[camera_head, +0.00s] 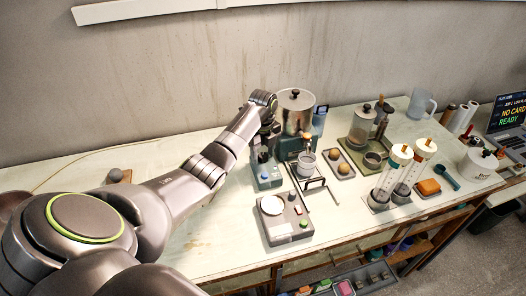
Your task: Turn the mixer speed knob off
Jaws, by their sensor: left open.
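My left arm reaches in from the left over the bench. My left gripper (269,128) is at its end, small and dark, just left of a large steel pot (296,113) with a black lid knob. The gripper is open and seems to hold nothing. Below it stands a grey-green machine (268,178) with a small blue knob (264,175) on its front, which may be the mixer with its speed knob. The gripper is above and behind this knob, apart from it. The knob's setting is too small to read. My right gripper is out of view.
A scale (286,218) with a round white plate stands in front. The bench left of the scale is mostly clear.

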